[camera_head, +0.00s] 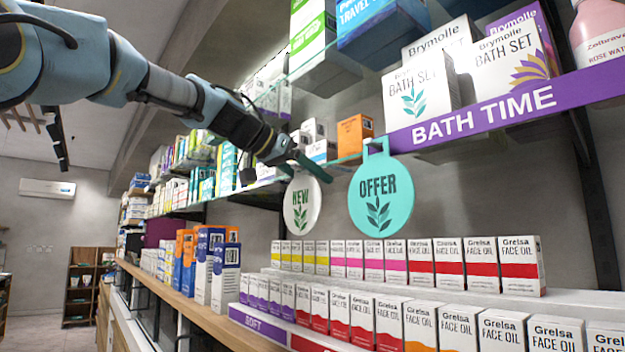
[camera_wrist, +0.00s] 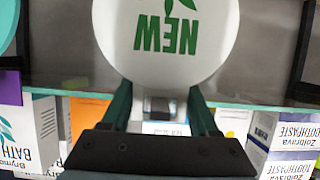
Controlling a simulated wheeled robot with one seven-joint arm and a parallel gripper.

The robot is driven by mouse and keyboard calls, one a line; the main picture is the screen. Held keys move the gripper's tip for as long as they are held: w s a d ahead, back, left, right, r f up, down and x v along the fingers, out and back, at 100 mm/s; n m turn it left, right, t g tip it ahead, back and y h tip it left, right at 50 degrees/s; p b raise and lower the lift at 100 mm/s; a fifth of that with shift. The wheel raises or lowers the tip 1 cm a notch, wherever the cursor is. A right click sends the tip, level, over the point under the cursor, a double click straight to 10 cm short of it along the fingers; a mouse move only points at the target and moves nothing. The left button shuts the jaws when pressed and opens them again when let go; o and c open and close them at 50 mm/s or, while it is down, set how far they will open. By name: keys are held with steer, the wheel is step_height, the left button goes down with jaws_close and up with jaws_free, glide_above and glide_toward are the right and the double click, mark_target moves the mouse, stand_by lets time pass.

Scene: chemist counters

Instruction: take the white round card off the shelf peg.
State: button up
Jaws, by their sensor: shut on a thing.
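The white round card (camera_head: 302,213) with green "NEW" and a leaf hangs below the shelf edge in the head view. It fills the top middle of the wrist view (camera_wrist: 165,38), upside down. My gripper (camera_head: 308,168) is at the card's top edge. In the wrist view my gripper's two green fingers (camera_wrist: 160,92) stand on either side of the card's top end and are shut on it. The peg is hidden, so I cannot tell whether the card still hangs on it.
A teal round "OFFER" card (camera_head: 381,195) hangs close to the right. The glass shelf (camera_head: 345,160) above holds boxes, including an orange box (camera_head: 354,134). Rows of Grelsa boxes (camera_head: 420,262) stand below. Toothpaste boxes (camera_wrist: 283,133) show in the wrist view.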

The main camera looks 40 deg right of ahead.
mark_target(296, 168)
steer(key=shift+a+r, duration=0.2)
steer(key=shift+r, duration=0.15)
steer(key=shift+w+a+f+b, duration=0.1)
steer(key=shift+a+f+b, duration=0.1)
steer(key=shift+a+b, duration=1.7)
steer(key=shift+w+a+f+b, duration=0.1)
steer(key=shift+a+f+b, duration=0.05)
steer(key=shift+a+b, duration=0.5)
steer(key=shift+w+a+r+b, duration=0.1)
steer(key=shift+a+b, duration=1)
steer(key=shift+a, duration=0.35)
steer(key=shift+w+a+r+b, duration=0.1)
steer(key=shift+a+b, duration=0.95)
steer(key=shift+a, duration=0.35)
